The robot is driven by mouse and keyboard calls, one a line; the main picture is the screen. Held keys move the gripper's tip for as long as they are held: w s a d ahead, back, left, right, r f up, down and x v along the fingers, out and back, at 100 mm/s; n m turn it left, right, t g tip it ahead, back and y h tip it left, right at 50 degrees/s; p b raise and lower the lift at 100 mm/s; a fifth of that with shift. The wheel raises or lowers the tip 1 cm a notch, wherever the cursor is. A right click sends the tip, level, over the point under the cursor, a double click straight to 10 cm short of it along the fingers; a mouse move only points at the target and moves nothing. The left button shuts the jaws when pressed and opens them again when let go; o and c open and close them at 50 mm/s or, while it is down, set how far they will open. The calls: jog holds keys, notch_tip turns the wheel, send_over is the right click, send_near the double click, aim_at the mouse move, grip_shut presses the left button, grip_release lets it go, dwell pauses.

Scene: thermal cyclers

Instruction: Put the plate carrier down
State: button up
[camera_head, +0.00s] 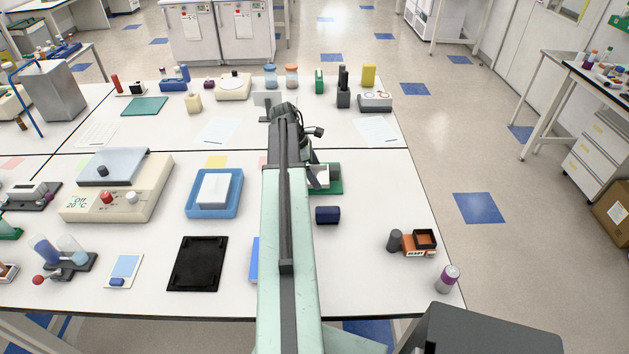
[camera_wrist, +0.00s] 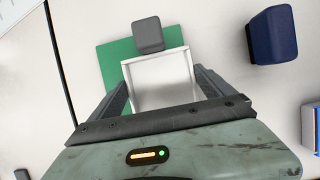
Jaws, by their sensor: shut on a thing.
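The plate carrier appears to be a pale, square, open-topped box (camera_wrist: 158,80) with a thin white rim, in the wrist view. My gripper (camera_wrist: 162,88) is shut on it, with one dark finger along each side. In the head view only a small pale part of the carrier (camera_head: 320,177) shows beside my arm. My gripper (camera_head: 313,172) is mostly hidden there. A green pad (camera_wrist: 113,62) lies under or just below the carrier; I cannot tell whether they touch. The pad also shows in the head view (camera_head: 336,184).
A grey block (camera_wrist: 148,34) stands at the carrier's far edge. A dark blue box (camera_head: 328,215) is close to the right in the wrist view (camera_wrist: 270,36). A black tray (camera_head: 197,264) and a blue tray (camera_head: 212,212) lie left of my arm.

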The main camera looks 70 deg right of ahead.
notch_tip(320, 180, down, 2)
jog(key=shift+f+b, duration=0.15)
jog(key=shift+b, duration=0.35)
jog(key=shift+r, duration=0.25)
jog(key=shift+f, duration=0.15)
jog(key=o, duration=1.3)
jog(key=p+v, duration=1.1)
jog(key=v, duration=0.1)
jog(key=shift+r+p, duration=0.2)
jog(key=shift+p, duration=0.15)
